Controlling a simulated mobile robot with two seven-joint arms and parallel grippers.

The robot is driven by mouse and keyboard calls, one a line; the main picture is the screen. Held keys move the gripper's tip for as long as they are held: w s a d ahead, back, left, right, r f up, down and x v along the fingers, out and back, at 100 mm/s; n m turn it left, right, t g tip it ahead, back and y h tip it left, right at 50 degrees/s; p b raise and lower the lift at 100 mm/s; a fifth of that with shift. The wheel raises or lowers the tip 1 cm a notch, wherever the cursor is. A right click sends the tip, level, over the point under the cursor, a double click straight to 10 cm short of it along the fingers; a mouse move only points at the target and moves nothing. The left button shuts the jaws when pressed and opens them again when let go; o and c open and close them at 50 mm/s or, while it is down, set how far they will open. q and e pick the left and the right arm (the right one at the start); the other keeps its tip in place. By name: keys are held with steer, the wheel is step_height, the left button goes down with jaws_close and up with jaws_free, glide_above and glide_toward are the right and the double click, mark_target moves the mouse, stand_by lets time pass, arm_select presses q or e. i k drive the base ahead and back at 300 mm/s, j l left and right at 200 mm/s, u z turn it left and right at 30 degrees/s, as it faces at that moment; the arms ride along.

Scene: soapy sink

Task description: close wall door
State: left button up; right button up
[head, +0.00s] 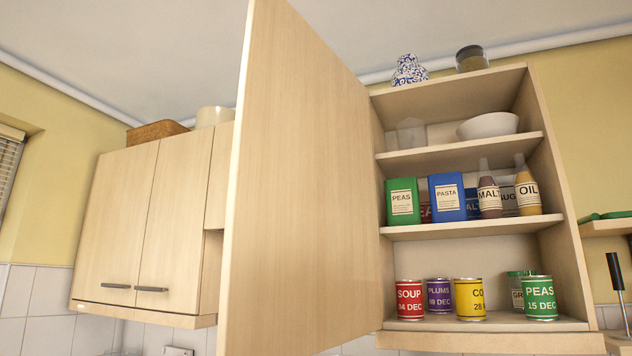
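The wall door (300,190) is a tall light-wood panel. It stands wide open, swung out towards me from the left side of the wall cabinet (560,200). Its lower end runs out of the bottom of the view, and no handle shows on the face I see. The cabinet's inside is open to view, with food boxes, bottles, a bowl and cans on its shelves. Neither of my grippers is in view.
A shut two-door cabinet (140,225) hangs at the left, partly hidden by the open door. A blue-white vase (409,70) and a jar (471,58) stand on top of the open cabinet. A small shelf (606,228) is at the right edge.

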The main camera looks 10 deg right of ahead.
mark_target(300, 267)
steer(key=i+j+z, duration=0.1)
steer(key=z, duration=0.85)
steer(key=j+z, duration=0.65)
steer(key=j, duration=0.2)
steer(key=j+z, duration=0.15)
steer(key=j, duration=0.25)
steer(key=k+j+z, duration=0.15)
steer(key=j, duration=0.7)
steer(key=k+j, duration=0.1)
steer(key=j, duration=0.7)
steer(key=k+j+u, duration=0.1)
steer(key=u, duration=0.15)
